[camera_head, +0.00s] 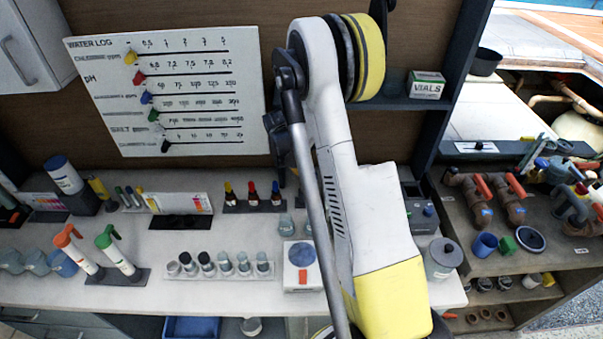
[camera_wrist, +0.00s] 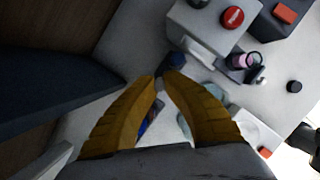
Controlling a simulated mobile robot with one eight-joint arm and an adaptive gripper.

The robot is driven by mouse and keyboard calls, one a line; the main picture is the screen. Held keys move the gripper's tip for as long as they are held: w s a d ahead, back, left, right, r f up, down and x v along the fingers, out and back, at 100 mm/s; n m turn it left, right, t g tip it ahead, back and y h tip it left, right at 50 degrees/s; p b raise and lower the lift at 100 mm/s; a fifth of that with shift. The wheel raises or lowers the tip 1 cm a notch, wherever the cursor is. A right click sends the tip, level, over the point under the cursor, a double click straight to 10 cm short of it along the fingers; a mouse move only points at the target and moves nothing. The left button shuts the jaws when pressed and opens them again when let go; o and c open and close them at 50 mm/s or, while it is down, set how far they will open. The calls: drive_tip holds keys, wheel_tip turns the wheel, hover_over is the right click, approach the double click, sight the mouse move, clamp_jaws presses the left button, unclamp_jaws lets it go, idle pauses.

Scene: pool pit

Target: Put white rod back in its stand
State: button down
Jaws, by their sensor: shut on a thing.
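My gripper (camera_wrist: 164,80) shows in the wrist view as two yellow fingers with their tips nearly together. It is shut on a small pale thing (camera_wrist: 159,87), which I take for the white rod; it is mostly hidden by the fingers. A dark blue thing (camera_wrist: 177,61) shows just past the tips; I cannot tell whether it touches them. In the head view my arm hides the fingertips and what they hold. I cannot make out for certain which stand is the rod's. A dark stand (camera_head: 140,279) holds two white tubes with orange and green tops at the counter's left.
A grey lidded jar (camera_head: 443,259) stands right of my arm. The log board (camera_head: 180,90) is on the wall.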

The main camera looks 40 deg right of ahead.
drive_tip(key=shift+f, duration=0.2)
drive_tip(key=c, duration=1.5)
unclamp_jaws()
drive_tip(key=shift+c, duration=0.2)
drive_tip(key=shift+r+p, duration=1.5)
drive_tip(key=shift+r, duration=2.05)
drive_tip(key=shift+a, duration=0.1)
